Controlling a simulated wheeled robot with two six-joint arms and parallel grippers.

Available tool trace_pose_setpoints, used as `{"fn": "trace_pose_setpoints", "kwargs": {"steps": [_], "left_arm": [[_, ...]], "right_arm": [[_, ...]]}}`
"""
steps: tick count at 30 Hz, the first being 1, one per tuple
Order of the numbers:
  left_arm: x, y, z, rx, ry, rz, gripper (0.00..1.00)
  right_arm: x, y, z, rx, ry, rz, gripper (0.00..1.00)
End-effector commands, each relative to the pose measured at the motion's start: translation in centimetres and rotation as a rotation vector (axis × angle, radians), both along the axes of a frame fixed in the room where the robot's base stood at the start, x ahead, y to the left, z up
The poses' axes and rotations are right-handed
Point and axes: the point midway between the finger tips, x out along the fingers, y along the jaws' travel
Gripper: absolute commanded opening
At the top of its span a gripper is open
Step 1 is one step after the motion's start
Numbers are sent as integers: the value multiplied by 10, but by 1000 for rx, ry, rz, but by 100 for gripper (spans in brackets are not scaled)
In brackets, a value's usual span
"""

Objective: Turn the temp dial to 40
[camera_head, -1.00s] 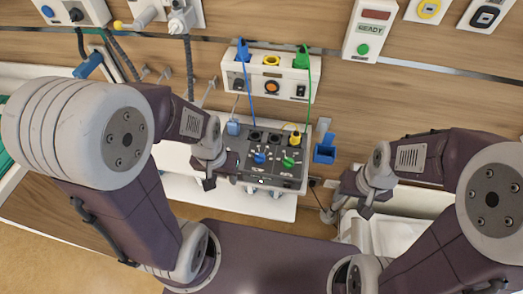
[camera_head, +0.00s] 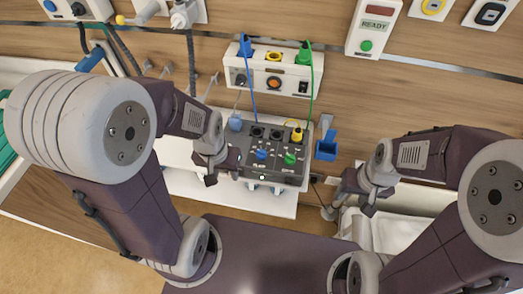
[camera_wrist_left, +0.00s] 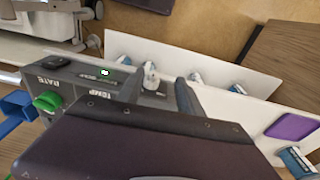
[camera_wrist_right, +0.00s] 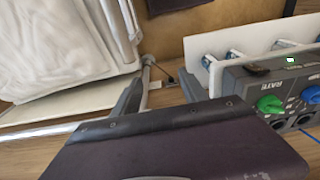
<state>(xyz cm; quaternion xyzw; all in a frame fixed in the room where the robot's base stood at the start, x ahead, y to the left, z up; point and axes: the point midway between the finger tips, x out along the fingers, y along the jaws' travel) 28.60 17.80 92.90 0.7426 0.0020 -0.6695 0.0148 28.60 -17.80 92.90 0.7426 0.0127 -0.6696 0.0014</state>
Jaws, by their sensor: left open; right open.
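The dark control panel (camera_head: 268,170) stands on a white shelf below the wall rail. Its blue dial (camera_head: 262,154) sits mid-panel, left of the green dial (camera_head: 290,158). In the left wrist view, the TEMP label (camera_wrist_left: 101,86) shows beside the RATE label and green dial (camera_wrist_left: 48,101); the gripper body hides the dial below TEMP. My left gripper (camera_head: 222,172) is open at the panel's left side. My right gripper (camera_head: 364,198) is open and empty, right of the panel.
A white socket box (camera_head: 270,70) hangs above, with blue and green cords running down. A blue holder (camera_head: 326,147) is just right of the panel. A white bin (camera_head: 396,231) lies below my right gripper. The white shelf (camera_head: 235,200) extends in front of the panel.

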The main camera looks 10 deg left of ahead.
Motion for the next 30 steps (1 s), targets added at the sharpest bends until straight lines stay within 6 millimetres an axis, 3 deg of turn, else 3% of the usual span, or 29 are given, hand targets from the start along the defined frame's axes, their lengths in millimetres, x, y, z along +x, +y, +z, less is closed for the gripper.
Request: {"fn": "trace_pose_setpoints", "kwargs": {"steps": [3,5,8,11,14,17,18,21,23,26,30], "left_arm": [[0,0,0,0,0,0,44],[0,0,0,0,0,0,44],[0,0,2,0,0,0,44],[0,0,13,0,0,0,44],[0,0,31,0,0,0,44],[0,0,56,0,0,0,44],[0,0,65,0,0,0,44],[0,0,82,0,0,0,44],[0,0,88,0,0,0,44],[0,0,91,0,0,0,44],[0,0,89,0,0,0,44]], "right_arm": [[-9,0,0,-22,34,257,51],[-3,0,6,-39,37,480,51],[25,2,26,-75,22,901,51],[58,20,54,-109,13,1379,51],[93,59,85,-142,2,1893,51],[120,127,116,-169,-13,2407,51],[125,158,125,-176,-21,2555,51],[120,226,129,-186,-35,2728,51],[106,249,123,-171,-22,2792,51],[88,265,115,-146,2,2852,51],[85,268,113,-149,-1,2861,51]]}}
